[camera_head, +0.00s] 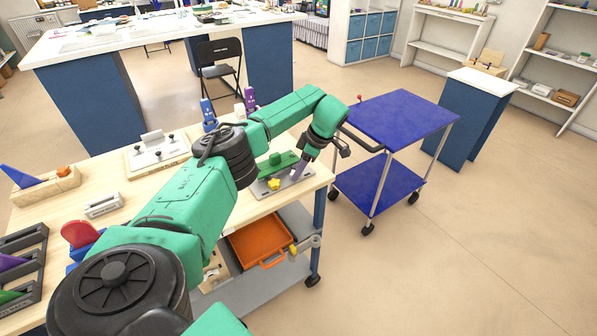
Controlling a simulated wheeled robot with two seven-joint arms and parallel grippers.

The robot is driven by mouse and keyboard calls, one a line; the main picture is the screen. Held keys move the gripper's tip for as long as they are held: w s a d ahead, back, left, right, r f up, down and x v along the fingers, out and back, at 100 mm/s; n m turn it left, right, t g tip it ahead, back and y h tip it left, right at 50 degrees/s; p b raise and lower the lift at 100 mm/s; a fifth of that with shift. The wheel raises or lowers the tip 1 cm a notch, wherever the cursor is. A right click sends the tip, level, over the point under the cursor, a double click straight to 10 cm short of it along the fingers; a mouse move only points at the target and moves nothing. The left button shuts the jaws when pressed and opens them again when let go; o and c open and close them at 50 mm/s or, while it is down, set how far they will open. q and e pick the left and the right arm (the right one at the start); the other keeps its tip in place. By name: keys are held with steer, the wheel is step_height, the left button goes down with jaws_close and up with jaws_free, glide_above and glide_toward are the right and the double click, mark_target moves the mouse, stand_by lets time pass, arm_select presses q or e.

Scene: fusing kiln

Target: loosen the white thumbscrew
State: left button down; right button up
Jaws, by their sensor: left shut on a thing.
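A grey metal plate (297,188) lies at the right end of the wooden bench. It bears a green block (277,162) and a yellow star-shaped knob (274,184). My left gripper (298,172) comes down over the plate, tilted, just right of the yellow knob. Its jaws are shut at the place of the white thumbscrew, which is too small and too covered by the jaws to make out clearly. My right gripper is out of view.
Blue, white and purple upright pieces (208,115) stand behind my arm. A white plate with black knobs (157,150) lies left on the bench. An orange tray (258,244) sits on the shelf below. A blue cart (405,115) stands close to the right.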

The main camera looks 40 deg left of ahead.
arm_select(q)
steer(key=shift+w+n+g+h+b, duration=0.1)
steer(key=shift+n+g+h+b, duration=0.25)
steer(key=shift+n+b, duration=0.9)
steer(key=shift+a+n+g, duration=0.1)
steer(key=shift+n+g, duration=0.15)
steer(key=shift+n, duration=0.1)
steer(key=shift+p, duration=0.3)
steer(key=c, duration=0.5)
jaws_free()
steer(key=shift+o, duration=0.3)
steer(key=shift+r, duration=0.1)
